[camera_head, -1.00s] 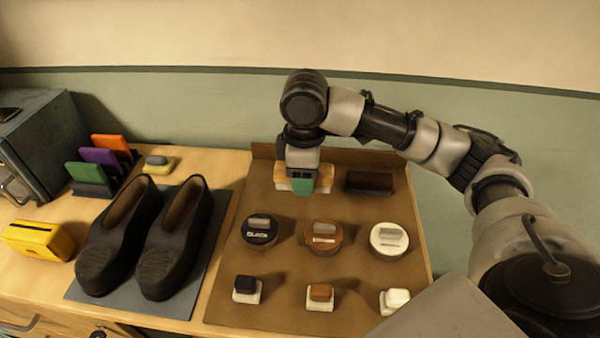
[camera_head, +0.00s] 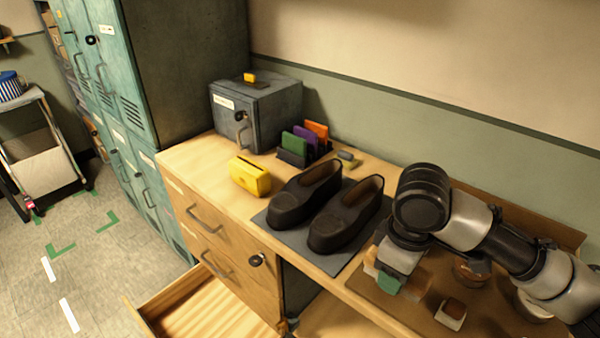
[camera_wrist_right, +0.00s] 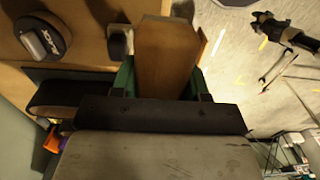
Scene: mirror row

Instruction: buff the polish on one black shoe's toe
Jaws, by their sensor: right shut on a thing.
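Two black shoes stand side by side on a grey mat (camera_head: 334,262), the left shoe (camera_head: 305,193) and the right shoe (camera_head: 347,215), toes towards the front edge. My right gripper (camera_head: 388,276) is shut on a light wooden brush (camera_head: 370,261), held right of the right shoe and apart from it, above the brown board's front left part. In the right wrist view the brush's wooden back (camera_wrist_right: 167,55) sits between the green fingertips. A dark shoe (camera_wrist_right: 60,95) shows at left there. My left gripper is not in view.
The brown board (camera_head: 480,321) holds tins and a small dauber (camera_head: 451,312); my arm hides part of it. Left of the shoes are a yellow box (camera_head: 250,176), coloured cards (camera_head: 300,140) and a grey metal cabinet (camera_head: 258,112). An open drawer (camera_head: 205,308) juts out below.

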